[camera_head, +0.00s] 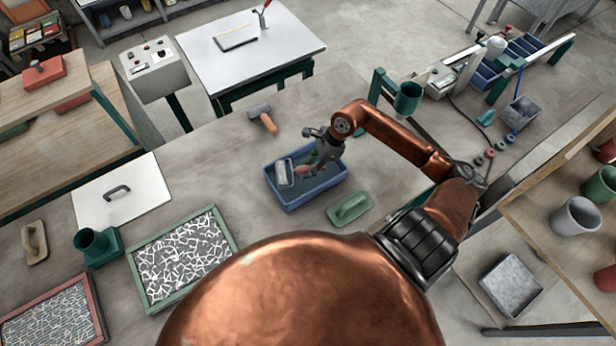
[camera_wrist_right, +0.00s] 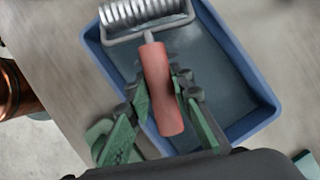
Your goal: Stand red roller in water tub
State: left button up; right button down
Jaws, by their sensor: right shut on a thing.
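The red roller (camera_wrist_right: 160,90) has a red handle and a ribbed metal drum in a wire frame. In the right wrist view the handle lies between the fingers of my right gripper (camera_wrist_right: 164,98), which is shut on it. The blue water tub (camera_head: 312,197) stands on the table, and its rim (camera_wrist_right: 238,48) surrounds the roller in the wrist view. In the head view the roller's drum (camera_head: 284,172) is at the tub's left side, over or inside it. I cannot tell if it touches the bottom. My right gripper (camera_head: 304,168) reaches down over the tub. My left gripper is not in view.
A green-handled float (camera_head: 349,208) lies just right of the tub. A tool with an orange handle (camera_head: 265,119) lies behind it. A green-framed tray of white fibres (camera_head: 184,256) and a white board with a handle (camera_head: 120,190) are on the left. The tabletop behind the tub is mostly clear.

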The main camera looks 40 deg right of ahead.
aim_at(305, 184)
notch_tip(305, 184, down, 3)
jog(key=shift+r, duration=0.2)
jog(key=shift+f+p, duration=0.55)
jog(key=shift+f, duration=1.65)
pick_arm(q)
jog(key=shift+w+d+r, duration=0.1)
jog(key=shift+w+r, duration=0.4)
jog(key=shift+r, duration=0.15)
pick_arm(e)
jog(key=shift+f, duration=0.15)
jog(key=c, duration=1.7)
grip_release()
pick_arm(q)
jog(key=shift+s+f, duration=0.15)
